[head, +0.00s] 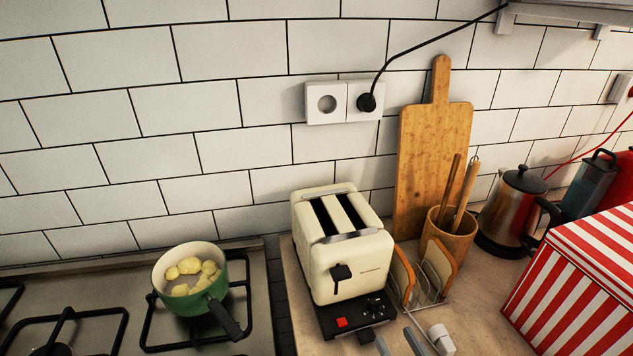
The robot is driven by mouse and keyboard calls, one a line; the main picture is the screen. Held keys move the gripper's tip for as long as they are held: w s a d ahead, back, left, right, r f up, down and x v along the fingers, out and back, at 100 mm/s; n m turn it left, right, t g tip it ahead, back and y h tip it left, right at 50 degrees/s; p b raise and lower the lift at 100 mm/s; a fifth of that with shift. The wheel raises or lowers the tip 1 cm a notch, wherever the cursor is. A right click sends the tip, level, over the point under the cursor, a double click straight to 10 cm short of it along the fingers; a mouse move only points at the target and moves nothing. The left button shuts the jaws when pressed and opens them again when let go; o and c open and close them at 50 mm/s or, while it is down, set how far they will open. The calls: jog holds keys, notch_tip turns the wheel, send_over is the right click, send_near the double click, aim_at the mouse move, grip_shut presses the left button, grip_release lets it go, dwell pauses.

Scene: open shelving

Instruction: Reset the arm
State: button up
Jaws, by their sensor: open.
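My gripper (398,341) shows only at the bottom edge, right of centre. What I take to be its two grey fingertips stand apart with a gap between them. I see nothing held between them. They appear in front of the toaster's lower right corner. The rest of my arm is out of the frame.
A cream toaster (342,262) stands close by. A toast rack (432,284) with bread and a small white object (440,338) are beside it. A green pan (187,303) sits on the hob. A striped red-and-white box (583,290) fills the right. A kettle (515,205) stands behind.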

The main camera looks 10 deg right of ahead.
jog(key=shift+m, duration=0.7)
jog(key=m, duration=0.1)
jog(key=a+r+m, duration=0.1)
jog(key=m, duration=0.1)
jog(key=s+r+m+y, duration=0.1)
jog(key=m, duration=0.1)
jog(key=shift+a, duration=0.2)
jog(key=s+m, duration=0.2)
jog(key=m, duration=0.1)
jog(key=s+m, duration=0.2)
jog(key=m, duration=0.2)
jog(key=s+a+r+m, duration=0.1)
jog(key=s+m, duration=0.1)
jog(key=m, duration=0.2)
jog(key=shift+s, duration=0.4)
jog(key=s+r+m+g+h, duration=0.1)
jog(key=s+m+g+h, duration=0.1)
jog(key=s+m, duration=1.6)
jog(key=shift+s+d+m+g+h, duration=0.3)
jog(key=shift+m+g, duration=0.3)
jog(key=shift+m, duration=0.2)
